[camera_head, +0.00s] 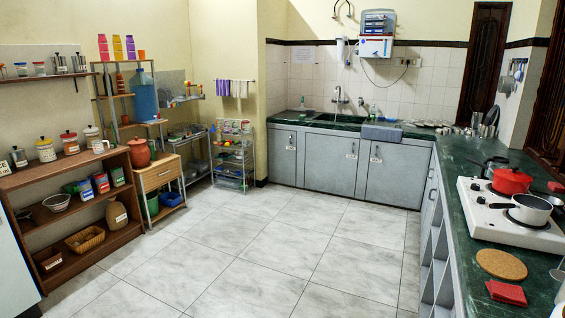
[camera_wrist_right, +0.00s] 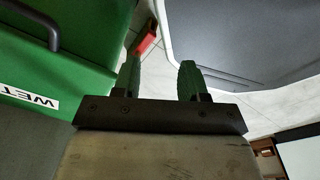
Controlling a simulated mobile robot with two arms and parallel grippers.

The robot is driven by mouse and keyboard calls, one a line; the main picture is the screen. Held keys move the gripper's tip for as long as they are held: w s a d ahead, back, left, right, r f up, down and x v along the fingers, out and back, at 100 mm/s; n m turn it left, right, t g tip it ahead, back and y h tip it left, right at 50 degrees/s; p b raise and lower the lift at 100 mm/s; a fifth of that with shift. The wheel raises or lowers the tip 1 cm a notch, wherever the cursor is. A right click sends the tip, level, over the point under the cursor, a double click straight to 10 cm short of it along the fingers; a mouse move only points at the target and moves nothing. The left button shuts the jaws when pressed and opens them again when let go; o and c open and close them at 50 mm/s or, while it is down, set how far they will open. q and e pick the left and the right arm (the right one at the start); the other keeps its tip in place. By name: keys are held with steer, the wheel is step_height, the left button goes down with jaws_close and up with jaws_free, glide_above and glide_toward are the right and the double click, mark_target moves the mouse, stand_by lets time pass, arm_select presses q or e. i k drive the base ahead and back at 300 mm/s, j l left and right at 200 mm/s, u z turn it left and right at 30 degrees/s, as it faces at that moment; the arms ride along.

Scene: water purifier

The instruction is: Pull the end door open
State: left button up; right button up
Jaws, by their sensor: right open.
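Grey cabinet doors line the space under the green counter at the back in the head view: a left door (camera_head: 283,154), a middle door (camera_head: 328,160) and a right door (camera_head: 397,175). All look closed. They carry small white labels that are too small to read, so I cannot tell which is the end door. My right gripper (camera_wrist_right: 160,82) shows in the right wrist view with its two fingers apart and nothing between them. Neither gripper shows in the head view, and my left gripper is not in view.
The tiled floor (camera_head: 270,245) before the cabinets is clear. A brown shelf (camera_head: 75,165) stands left and a green counter (camera_head: 465,215) with a white stove (camera_head: 500,215) right. In the wrist view, a green "WET" box (camera_wrist_right: 75,75) with a dark handle is beside the gripper.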

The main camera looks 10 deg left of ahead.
mark_target(281, 144)
steer(key=i+j, duration=0.3)
steer(key=j, duration=0.15)
steer(key=i+j, duration=0.35)
steer(key=i+j+z, duration=0.2)
steer(key=i, duration=0.35)
steer(key=i+j+z, duration=0.15)
steer(key=i, duration=0.35)
steer(key=i+j+z, duration=0.2)
steer(key=i, duration=0.3)
steer(key=i+u, duration=0.1)
steer(key=i, duration=1.05)
steer(key=i+l, duration=0.2)
steer(key=i, duration=0.9)
steer(key=i+j+u, duration=0.2)
steer(key=i+u, duration=0.15)
steer(key=i, duration=0.85)
steer(key=i+l+u, duration=0.1)
steer(key=i+u, duration=0.2)
steer(key=i, duration=0.85)
